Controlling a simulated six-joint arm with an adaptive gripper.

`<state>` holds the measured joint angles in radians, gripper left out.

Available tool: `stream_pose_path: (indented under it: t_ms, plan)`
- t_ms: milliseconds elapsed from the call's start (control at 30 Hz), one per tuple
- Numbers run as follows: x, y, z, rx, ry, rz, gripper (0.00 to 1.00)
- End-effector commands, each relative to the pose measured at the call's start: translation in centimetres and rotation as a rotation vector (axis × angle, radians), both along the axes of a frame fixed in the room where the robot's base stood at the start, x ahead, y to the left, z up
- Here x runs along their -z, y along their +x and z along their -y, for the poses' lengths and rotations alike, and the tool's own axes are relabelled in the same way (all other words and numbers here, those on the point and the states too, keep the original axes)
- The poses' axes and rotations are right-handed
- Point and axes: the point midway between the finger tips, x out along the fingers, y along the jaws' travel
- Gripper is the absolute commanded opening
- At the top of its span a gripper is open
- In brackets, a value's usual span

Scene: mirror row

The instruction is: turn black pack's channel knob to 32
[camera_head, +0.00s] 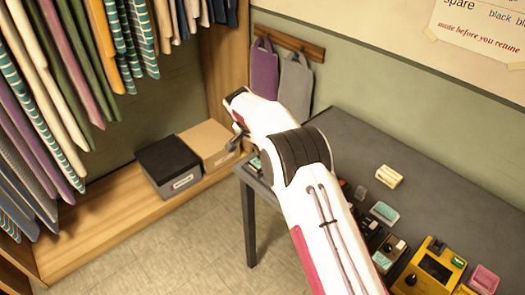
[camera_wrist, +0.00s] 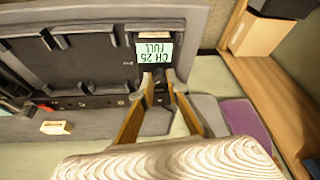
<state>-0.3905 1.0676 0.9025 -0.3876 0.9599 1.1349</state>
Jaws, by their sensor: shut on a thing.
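The knob's pointer and markings cannot be made out.
The dark table (camera_head: 360,145) holds a yellow device (camera_head: 430,268), a pink block (camera_head: 485,278), a teal block (camera_head: 384,212) and a cream block (camera_head: 389,176). A black-lidded box (camera_head: 168,165) and a cardboard box (camera_head: 207,145) stand on the wooden shelf. Bags (camera_head: 264,70) hang behind the table.

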Motion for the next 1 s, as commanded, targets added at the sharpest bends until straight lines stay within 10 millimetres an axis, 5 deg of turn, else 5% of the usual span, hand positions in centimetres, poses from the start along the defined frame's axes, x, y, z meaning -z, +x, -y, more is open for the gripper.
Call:
stream_pose_path:
  t_ms: [233, 267, 300, 1000]
  plan:
    - [0.4, -0.2, 0.0, 0.0, -0.001, -0.008, 0.0]
    - [0.4, -0.2, 0.0, 0.0, -0.001, -0.008, 0.18]
    - [0.4, -0.2, 0.0, 0.0, -0.001, -0.008, 0.23]
    - [-0.9, -1.3, -0.7, -0.003, -0.001, -0.005, 0.23]
